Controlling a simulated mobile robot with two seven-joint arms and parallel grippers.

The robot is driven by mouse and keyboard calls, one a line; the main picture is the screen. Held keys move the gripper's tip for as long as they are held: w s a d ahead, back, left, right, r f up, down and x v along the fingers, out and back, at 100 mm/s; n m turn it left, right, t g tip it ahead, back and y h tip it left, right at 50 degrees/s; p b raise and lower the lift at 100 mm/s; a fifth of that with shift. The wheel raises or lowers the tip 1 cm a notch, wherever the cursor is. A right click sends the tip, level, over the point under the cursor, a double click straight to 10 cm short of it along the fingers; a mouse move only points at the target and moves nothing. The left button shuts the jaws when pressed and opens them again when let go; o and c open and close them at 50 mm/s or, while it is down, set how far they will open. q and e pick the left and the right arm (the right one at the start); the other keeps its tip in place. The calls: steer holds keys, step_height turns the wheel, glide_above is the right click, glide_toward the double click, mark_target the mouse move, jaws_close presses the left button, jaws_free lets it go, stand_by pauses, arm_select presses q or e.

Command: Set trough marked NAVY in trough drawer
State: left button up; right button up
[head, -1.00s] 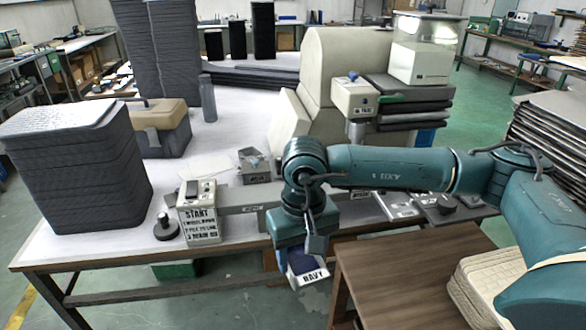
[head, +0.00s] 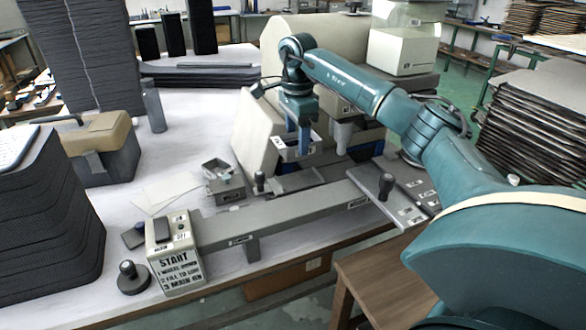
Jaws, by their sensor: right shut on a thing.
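My right gripper (head: 304,148) reaches in from the right, pointing down in front of the beige machine. It is shut on a small grey open trough (head: 287,153), held in the air above the grey ledge. The trough carries a white label, too small to read now; the earlier frame shows NAVY on it. Below it, a flat grey part with an upright black knob (head: 260,182) sits at the machine's foot; it may be the trough drawer, but I cannot tell. My left gripper is out of view.
A similar small open trough (head: 223,180) stands left on the white table. A long grey beam (head: 290,216) runs along the front, with the START box (head: 175,250) at its left end. A grey plate with a black knob (head: 385,186) lies to the right.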

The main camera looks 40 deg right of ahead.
step_height(320, 180, down, 3)
steer(key=shift+s, duration=0.15)
steer(key=shift+f, duration=2.2)
steer(key=shift+f, duration=0.15)
steer(key=o, duration=1.3)
step_height(320, 180, up, 12)
steer(key=shift+r, duration=0.15)
